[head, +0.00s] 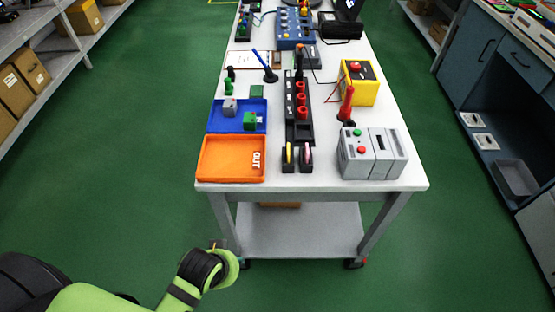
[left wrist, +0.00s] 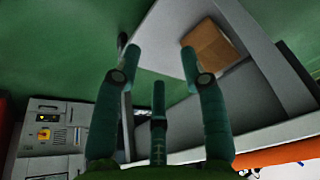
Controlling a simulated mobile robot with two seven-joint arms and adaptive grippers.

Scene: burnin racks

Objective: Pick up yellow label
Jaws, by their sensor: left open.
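A small yellow strip, which looks like the yellow label (head: 289,154), stands in a black holder at the near end of the white table. A pink strip (head: 308,155) stands in a similar black holder just right of it. My left arm comes in at the bottom left of the head view, low in front of the table; its fingers are mostly hidden there. In the left wrist view my left gripper (left wrist: 160,58) is open with nothing between its fingers, pointing toward the table's lower shelf, well away from the label. My right gripper is not in view.
An orange tray (head: 232,178) marked OUT and a blue tray (head: 215,124) lie left of the label. A grey box (head: 355,163) with buttons stands right. The lower shelf (head: 300,232) holds a cardboard box (left wrist: 207,42). Green floor is clear around the table.

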